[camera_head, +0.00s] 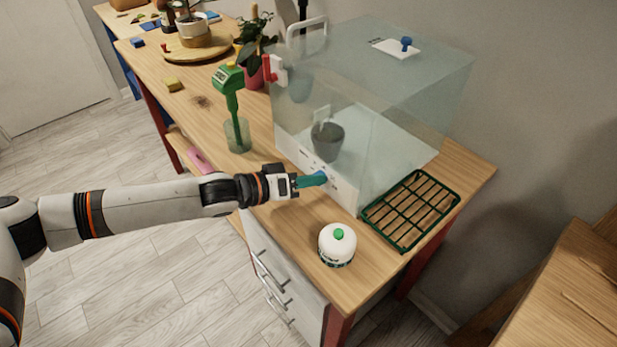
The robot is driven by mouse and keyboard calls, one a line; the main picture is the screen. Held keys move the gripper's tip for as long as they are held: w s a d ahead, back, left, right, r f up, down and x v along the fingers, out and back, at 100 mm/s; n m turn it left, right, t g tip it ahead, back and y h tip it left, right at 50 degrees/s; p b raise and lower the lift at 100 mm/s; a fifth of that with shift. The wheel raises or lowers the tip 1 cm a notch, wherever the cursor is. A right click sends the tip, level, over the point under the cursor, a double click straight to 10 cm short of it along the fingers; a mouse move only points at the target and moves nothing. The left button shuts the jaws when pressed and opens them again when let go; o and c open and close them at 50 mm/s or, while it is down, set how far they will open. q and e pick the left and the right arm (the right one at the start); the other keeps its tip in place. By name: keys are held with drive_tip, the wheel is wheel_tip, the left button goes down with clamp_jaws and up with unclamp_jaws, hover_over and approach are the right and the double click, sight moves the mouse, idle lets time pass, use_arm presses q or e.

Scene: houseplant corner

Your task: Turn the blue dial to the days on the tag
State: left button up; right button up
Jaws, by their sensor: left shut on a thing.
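The blue dial (320,174) is on the white front strip (343,191) of a clear glass-like case, and only a small part of it shows behind my fingers. My left gripper (312,180) reaches in from the left and is shut on the dial. Small dark marks show on the strip, too small to read. A dark grey pot (328,142) stands inside the case with a pale tag (321,114) at its back edge; its writing cannot be read. My right gripper is not in view.
A white bottle with a green cap (337,245) stands in front of the case. A green wire rack (411,210) lies to the right. Bare wooden table (285,225) lies below my gripper.

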use_arm(q)
drive_tip(key=shift+m+p, duration=0.4)
drive_tip(key=shift+p, duration=0.1)
drive_tip(key=shift+s+d+r+m+t+y+p, duration=0.1)
drive_tip(key=shift+m+t+y+p, duration=0.3)
drive_tip(key=shift+m+y+p, duration=0.5)
drive_tip(key=shift+p, duration=0.4)
drive_tip(key=shift+s+d+m+t+y+p, duration=0.1)
drive_tip(key=shift+m+t+y+p, duration=0.75)
drive_tip(key=shift+m, duration=0.85)
drive_tip(key=shift+m+t, duration=0.25)
drive_tip(key=shift+m, duration=0.15)
drive_tip(key=shift+s+d+m+t+y+p, duration=0.1)
drive_tip(key=shift+m+t+y+p, duration=0.25)
drive_tip(key=shift+m, duration=0.55)
drive_tip(key=shift+m+t, duration=0.25)
drive_tip(key=shift+m, duration=0.05)
drive_tip(key=shift+s+d+f+m+t+y+b, duration=0.1)
drive_tip(key=shift+m+t+y+b, duration=0.25)
drive_tip(key=shift+m, duration=0.45)
drive_tip(key=shift+f+m+t+y+b, duration=0.2)
drive_tip(key=shift+m+t, duration=0.25)
drive_tip(key=shift+m, duration=0.35)
drive_tip(key=shift+r, duration=0.1)
